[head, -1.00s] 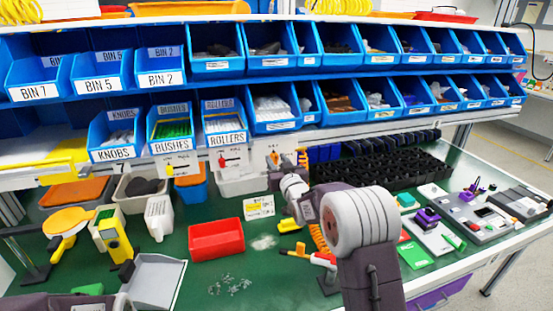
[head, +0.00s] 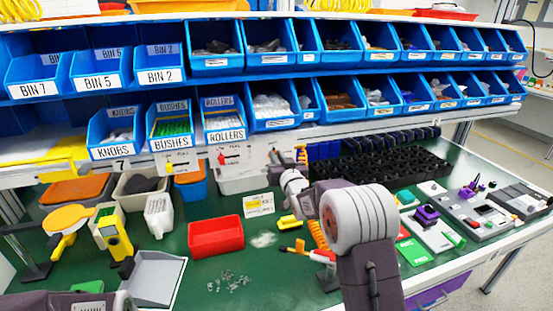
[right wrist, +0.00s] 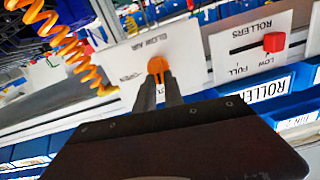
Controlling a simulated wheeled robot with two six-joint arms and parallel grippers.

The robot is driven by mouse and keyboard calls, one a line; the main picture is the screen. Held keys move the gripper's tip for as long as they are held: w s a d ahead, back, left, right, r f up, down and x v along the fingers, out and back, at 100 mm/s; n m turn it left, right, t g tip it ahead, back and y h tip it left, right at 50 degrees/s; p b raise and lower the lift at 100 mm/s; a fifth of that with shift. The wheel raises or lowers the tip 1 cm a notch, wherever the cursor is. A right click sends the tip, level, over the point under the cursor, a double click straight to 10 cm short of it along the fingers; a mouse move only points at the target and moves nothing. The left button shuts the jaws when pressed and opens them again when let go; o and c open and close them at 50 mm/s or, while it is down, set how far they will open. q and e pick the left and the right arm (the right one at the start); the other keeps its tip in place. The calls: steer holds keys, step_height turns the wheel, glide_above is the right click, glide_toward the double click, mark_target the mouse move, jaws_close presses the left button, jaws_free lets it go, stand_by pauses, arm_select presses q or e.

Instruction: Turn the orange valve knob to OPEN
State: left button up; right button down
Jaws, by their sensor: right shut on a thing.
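The orange valve knob (right wrist: 158,65) sits on a white "BLOW AIR" plate (right wrist: 182,44), which appears upside down in the right wrist view. The word OPEN shows on the plate to the left of the knob. My right gripper (right wrist: 160,86) is shut on the knob, with dark fingers on either side of it. The fingers hide part of the knob, so its exact pointing direction cannot be told. In the head view my right gripper (head: 279,160) is at the small white plate under the lower bin shelf. My left gripper is out of view.
A "ROLLERS" plate with a red slider (right wrist: 273,42) is beside the valve plate. A coiled orange hose (right wrist: 67,42) hangs on its other side. Blue bins (head: 225,125) are just above. A red tray (head: 216,238) and a black grid of bins (head: 385,165) are on the green bench.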

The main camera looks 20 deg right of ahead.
steer(key=m, duration=0.5)
steer(key=f+m+b, duration=0.1)
steer(key=m, duration=0.5)
steer(key=d+m+b, duration=0.1)
steer(key=m, duration=0.4)
steer(key=shift+d+f+m, duration=0.1)
steer(key=shift+f+m, duration=0.1)
steer(key=shift+m, duration=0.1)
stand_by(0.4)
steer(key=c, duration=1.4)
jaws_free()
steer(key=shift+c, duration=0.2)
steer(key=shift+s, duration=0.15)
